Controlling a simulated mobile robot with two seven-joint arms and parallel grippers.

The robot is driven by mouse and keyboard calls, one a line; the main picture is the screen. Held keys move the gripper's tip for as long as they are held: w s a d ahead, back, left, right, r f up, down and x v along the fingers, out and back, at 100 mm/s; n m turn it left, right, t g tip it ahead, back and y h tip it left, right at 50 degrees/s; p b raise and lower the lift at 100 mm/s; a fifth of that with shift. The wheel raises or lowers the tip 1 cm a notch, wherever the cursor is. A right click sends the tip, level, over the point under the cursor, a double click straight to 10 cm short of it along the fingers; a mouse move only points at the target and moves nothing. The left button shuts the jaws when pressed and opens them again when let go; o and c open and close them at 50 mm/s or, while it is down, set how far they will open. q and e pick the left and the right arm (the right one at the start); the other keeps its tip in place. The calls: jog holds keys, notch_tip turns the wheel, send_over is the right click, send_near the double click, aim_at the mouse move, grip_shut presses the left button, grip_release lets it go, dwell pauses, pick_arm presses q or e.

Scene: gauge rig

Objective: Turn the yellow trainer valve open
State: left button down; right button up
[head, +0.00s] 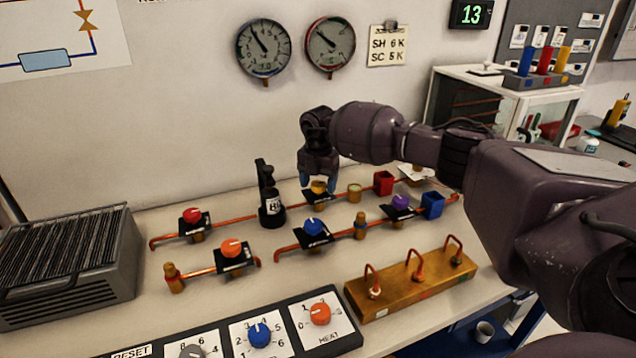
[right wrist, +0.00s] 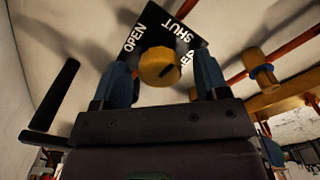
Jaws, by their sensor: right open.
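The yellow trainer valve (head: 319,187) is a round knob on a black plate on the copper pipe at the back of the bench. In the right wrist view its knob (right wrist: 158,66) sits in front of the plate marked OPEN and SHUT (right wrist: 160,32). A short dark mark shows on the knob; I cannot tell which word it points to. My right gripper (head: 318,183) reaches down over the valve from above. In the right wrist view its blue fingertips (right wrist: 163,80) are open, one on each side of the knob, with gaps visible. My left gripper is not in view.
A black upright device (head: 270,200) stands close left of the valve. Red (head: 191,215), orange (head: 231,248), blue (head: 313,227) and purple (head: 400,201) valves sit around it. A brass block (head: 410,285) and a knob panel (head: 258,335) lie in front.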

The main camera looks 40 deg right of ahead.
jog(key=c, duration=0.9)
jog(key=shift+c, duration=0.2)
jog(key=shift+n, duration=0.5)
jog(key=n, duration=0.3)
jog(key=shift+n, duration=0.4)
jog(key=n, duration=0.4)
jog(key=shift+n, duration=0.3)
jog(key=n+b, duration=0.1)
jog(key=n, duration=0.7)
jog(key=shift+b, duration=0.3)
jog(key=shift+n, duration=0.5)
